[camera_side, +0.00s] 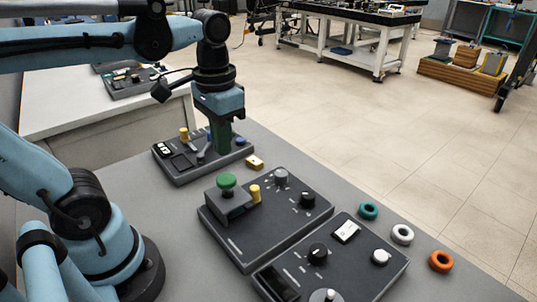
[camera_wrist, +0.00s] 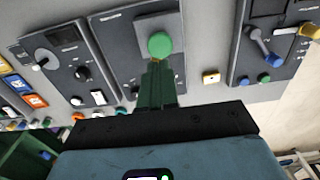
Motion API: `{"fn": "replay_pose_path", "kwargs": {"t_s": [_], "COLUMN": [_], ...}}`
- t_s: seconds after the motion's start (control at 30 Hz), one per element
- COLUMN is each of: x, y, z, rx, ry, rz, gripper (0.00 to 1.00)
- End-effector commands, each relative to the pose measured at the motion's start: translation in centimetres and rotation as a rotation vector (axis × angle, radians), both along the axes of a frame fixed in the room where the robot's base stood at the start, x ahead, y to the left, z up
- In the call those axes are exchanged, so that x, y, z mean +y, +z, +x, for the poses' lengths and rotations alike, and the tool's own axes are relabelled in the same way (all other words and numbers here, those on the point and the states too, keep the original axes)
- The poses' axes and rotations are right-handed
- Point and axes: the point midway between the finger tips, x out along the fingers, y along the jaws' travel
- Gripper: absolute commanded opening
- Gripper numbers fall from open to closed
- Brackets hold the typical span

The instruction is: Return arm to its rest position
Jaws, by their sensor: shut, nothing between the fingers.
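My gripper (camera_side: 221,149) points down at the far end of the grey table, in front of or over the far control panel (camera_side: 173,178) in the side view. Its dark green fingers are together and hold nothing. They also show in the wrist view (camera_wrist: 157,66), just below the green knob (camera_wrist: 160,45) in that picture. The same green knob (camera_side: 226,181) stands on the middle panel (camera_side: 265,230), nearer the side camera and apart from the fingers. The exact height of the fingertips above the far panel cannot be told.
Teal (camera_side: 368,211), white (camera_side: 402,234) and orange (camera_side: 440,261) rings lie along the table's right edge. A small yellow block (camera_side: 254,162) lies by the far panel. A near panel (camera_side: 340,262) carries knobs and a switch. Open floor (camera_side: 430,140) is to the right.

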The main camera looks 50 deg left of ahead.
Motion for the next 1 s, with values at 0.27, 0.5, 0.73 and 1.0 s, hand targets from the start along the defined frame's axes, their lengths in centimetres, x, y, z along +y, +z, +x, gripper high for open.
{"fn": "replay_pose_path", "kwargs": {"t_s": [0.27,0.5,0.73,1.0], "x": [-0.1,-0.7,-1.1,-1.1], "y": [-0.6,-3.3,-4.2,-4.1], "z": [0.2,2.4,3.8,4.0], "rx": [-0.045,-0.375,-0.599,-0.623], "ry": [-0.001,-0.001,-0.001,0.000], "rz": [0.002,0.006,0.001,0.000], "gripper": [0.00,0.00,0.00,0.00]}}
